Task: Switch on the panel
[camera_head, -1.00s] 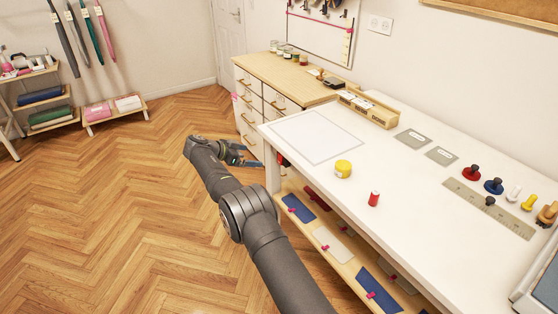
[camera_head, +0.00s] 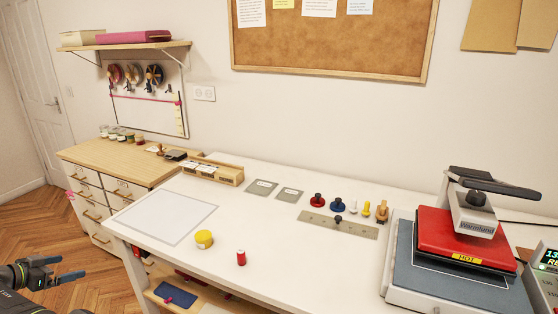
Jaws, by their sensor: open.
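A control box with a lit green display (camera_head: 549,258) is cut off by the right edge of the picture; only part of its text shows, and no switch can be made out clearly. It stands beside a heat press with a red top plate (camera_head: 455,238), a yellow "HOT" label and a grey-blue lower plate (camera_head: 420,275). My gripper (camera_head: 70,267) is at the lower left, over the floor and left of the white table (camera_head: 300,270). It is open and empty, far from the control box.
On the table are a yellow round container (camera_head: 204,239), a red spool (camera_head: 241,257), a metal strip (camera_head: 338,225) and several coloured knobbed pieces behind it. A wooden tray (camera_head: 225,175) lies at the back. The table's front middle is clear.

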